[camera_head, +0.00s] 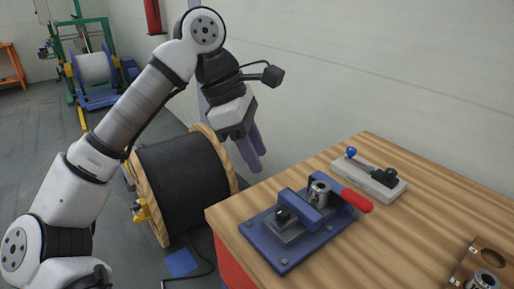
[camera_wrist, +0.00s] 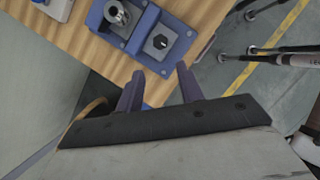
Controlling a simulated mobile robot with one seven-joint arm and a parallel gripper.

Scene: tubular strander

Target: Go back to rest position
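My gripper (camera_head: 251,152) hangs in the air left of the wooden table, with its purple-grey fingers pointing down. In the wrist view its two fingers (camera_wrist: 160,88) stand apart with nothing between them. The gripper is beside the table's edge, above the region of the big cable drum (camera_head: 185,185), and touches nothing that I can see.
The wooden table (camera_head: 400,248) carries a blue fixture (camera_head: 270,245) with a metal cylinder (camera_head: 319,190) and red handle (camera_head: 356,200). A wall stands behind.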

